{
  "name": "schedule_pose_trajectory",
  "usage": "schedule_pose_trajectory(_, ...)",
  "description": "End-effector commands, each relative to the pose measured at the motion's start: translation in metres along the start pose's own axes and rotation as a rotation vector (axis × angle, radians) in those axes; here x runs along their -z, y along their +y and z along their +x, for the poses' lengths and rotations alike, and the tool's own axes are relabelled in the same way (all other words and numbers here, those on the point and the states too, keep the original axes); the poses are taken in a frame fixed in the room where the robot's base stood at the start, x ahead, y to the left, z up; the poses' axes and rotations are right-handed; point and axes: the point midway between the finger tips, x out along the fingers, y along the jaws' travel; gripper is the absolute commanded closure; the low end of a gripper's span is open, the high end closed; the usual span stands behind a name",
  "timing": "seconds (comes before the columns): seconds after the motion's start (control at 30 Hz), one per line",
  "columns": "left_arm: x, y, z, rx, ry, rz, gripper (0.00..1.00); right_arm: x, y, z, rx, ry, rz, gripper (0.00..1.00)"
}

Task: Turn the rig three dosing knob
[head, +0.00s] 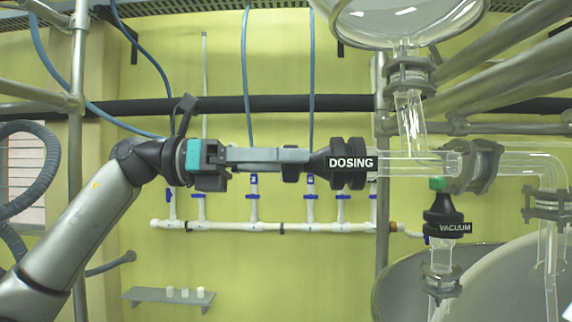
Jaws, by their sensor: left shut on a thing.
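The black dosing knob (350,163), with a white DOSING label, sits at the left end of a horizontal clear glass tube (420,162). My left arm comes in from the lower left, and my left gripper (305,161) lies level, pointing right at the knob. Its fingers are shut on the narrow left end of the knob. The exact finger contact is small and partly hidden. My right gripper is not in view.
A black vacuum valve (447,218) with a green top hangs just right of and below the knob. A round glass vessel (400,18) is above. Metal frame poles (382,260) stand close by. White piping (280,228) and a small shelf (168,296) are on the wall behind.

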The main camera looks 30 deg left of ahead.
Motion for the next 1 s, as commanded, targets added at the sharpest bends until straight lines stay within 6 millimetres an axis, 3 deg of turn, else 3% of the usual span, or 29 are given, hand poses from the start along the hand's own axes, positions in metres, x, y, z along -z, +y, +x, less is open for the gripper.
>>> schedule_pose_trajectory(0.5, 0.001, -0.002, 0.0, 0.001, 0.0, 0.437, 0.94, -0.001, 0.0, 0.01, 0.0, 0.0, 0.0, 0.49)
schedule_pose_trajectory(1.0, 0.001, -0.002, 0.0, 0.001, 0.002, 0.597, 0.94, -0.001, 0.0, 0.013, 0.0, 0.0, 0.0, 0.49)
